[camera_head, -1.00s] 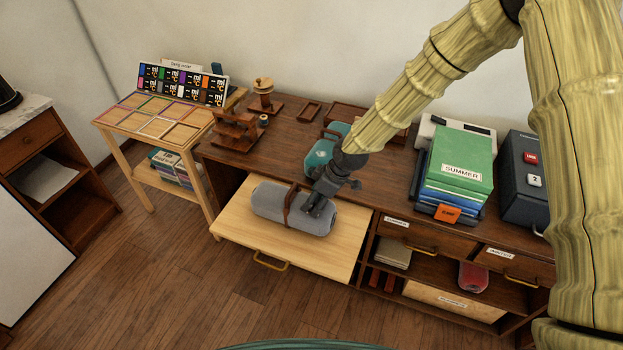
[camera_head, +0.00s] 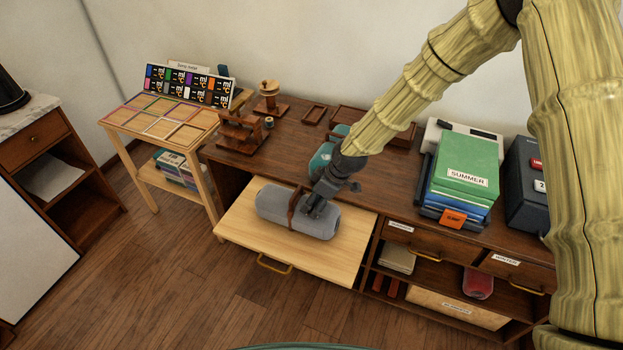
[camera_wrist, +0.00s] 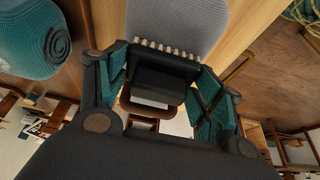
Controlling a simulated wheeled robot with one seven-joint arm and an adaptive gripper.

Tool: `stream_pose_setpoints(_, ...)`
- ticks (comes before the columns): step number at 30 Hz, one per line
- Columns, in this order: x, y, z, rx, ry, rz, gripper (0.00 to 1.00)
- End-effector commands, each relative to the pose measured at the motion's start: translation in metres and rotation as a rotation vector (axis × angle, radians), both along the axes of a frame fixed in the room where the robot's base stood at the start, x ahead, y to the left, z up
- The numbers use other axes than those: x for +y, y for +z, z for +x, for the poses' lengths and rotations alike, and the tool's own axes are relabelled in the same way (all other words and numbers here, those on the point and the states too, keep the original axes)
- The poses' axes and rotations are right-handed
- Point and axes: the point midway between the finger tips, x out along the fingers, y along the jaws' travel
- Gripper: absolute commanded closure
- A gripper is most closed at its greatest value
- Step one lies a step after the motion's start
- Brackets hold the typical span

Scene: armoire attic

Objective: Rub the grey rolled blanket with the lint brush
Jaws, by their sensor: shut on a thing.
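The grey rolled blanket (camera_head: 272,208) lies on the pulled-out pale wooden board, with a brown strap around its middle. My gripper (camera_head: 317,205) is over the blanket's right half, just right of the strap. In the wrist view, my gripper (camera_wrist: 165,85) is shut on the dark lint brush (camera_wrist: 158,82), whose pale bristle row faces the grey blanket (camera_wrist: 185,18). The brush appears at or very close to the blanket's surface; I cannot tell whether they touch. In the head view my gripper mostly hides the brush.
The pale board (camera_head: 345,255) has bare room around the blanket. A teal roll (camera_head: 320,160) lies behind on the dark cabinet top, and also shows in the wrist view (camera_wrist: 25,30). Green and blue boxes (camera_head: 468,160) stand to the right. A small sorting table (camera_head: 140,125) stands left.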

Motion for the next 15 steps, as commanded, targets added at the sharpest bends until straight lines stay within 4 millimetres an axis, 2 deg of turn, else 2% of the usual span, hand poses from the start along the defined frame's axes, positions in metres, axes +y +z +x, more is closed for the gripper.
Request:
stream_pose_setpoints(2, 0.005, 0.000, 0.001, 0.000, -0.002, 0.000, 0.56)
stream_pose_setpoints(6, 0.003, 0.030, 0.001, -0.003, -0.003, 0.001, 0.56)
stream_pose_setpoints(15, 0.002, 0.054, 0.001, -0.001, -0.004, 0.001, 0.56)
